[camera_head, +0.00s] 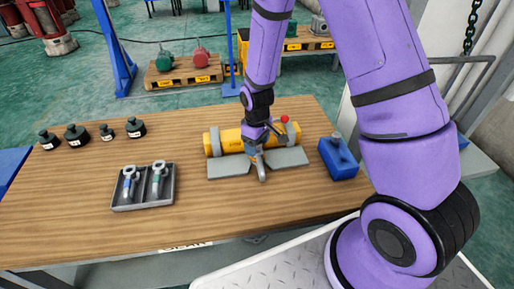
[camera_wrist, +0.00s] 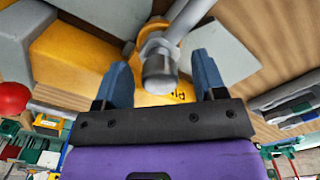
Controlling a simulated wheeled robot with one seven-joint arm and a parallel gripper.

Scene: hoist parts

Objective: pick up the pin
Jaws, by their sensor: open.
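My gripper (camera_head: 256,147) is low over the yellow hoist body (camera_head: 232,141) in the head view. In the wrist view my gripper (camera_wrist: 161,72) has its two blue-grey fingers apart. A grey metal cylinder (camera_wrist: 159,72) with a rounded end shows between them, with gaps on both sides. It looks like the pin, but I cannot be sure. A grey rod and ring adjoin it. In the head view a grey metal piece (camera_head: 261,170) hangs at the hoist's front, partly hidden by my gripper. A blue block (camera_head: 340,165) with a grey upright piece (camera_head: 337,141) stands to the right.
The hoist lies on grey plates (camera_head: 287,158). A red ball (camera_head: 284,119) rises behind it. A dark tray (camera_head: 144,204) with two shackle-like parts sits to the left. Several black weights (camera_head: 77,136) stand at the far left. The wooden table (camera_head: 100,235) is clear in front.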

